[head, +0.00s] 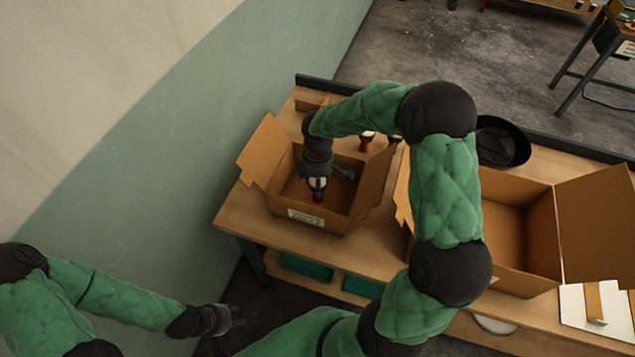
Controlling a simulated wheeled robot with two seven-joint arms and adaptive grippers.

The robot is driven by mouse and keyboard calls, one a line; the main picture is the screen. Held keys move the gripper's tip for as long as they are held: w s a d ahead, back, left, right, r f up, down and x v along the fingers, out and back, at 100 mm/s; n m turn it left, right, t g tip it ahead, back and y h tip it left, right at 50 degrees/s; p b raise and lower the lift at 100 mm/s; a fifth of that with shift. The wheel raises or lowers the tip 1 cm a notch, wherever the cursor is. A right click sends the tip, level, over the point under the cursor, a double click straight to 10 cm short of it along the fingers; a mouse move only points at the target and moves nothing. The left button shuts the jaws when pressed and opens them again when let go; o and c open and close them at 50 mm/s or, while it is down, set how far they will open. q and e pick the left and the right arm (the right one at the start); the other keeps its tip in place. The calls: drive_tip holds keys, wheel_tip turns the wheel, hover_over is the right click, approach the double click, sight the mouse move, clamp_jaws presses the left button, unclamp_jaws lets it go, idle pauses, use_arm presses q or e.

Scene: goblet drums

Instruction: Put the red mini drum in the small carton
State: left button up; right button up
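The small carton (325,223) stands open on the left part of the table, with a white label on its front. My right arm reaches over the table and its gripper (322,178) is inside the carton's opening. A small drum with a pale head and red body (318,197) shows at that gripper, inside the carton's outline. The fingers look spread around it. I cannot tell whether the drum touches the carton floor. My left gripper (230,318) is low at the left, off the table's front, open and empty.
Another small drum with a red-brown body (367,143) stands behind the carton, partly hidden by my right arm. A wall borders the left side.

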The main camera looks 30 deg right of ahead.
drive_tip(key=shift+f, duration=0.1)
drive_tip(key=o, duration=1.2)
wheel_tip(320, 180, up, 12)
drive_tip(key=p, duration=0.3)
drive_tip(key=shift+r, duration=0.2)
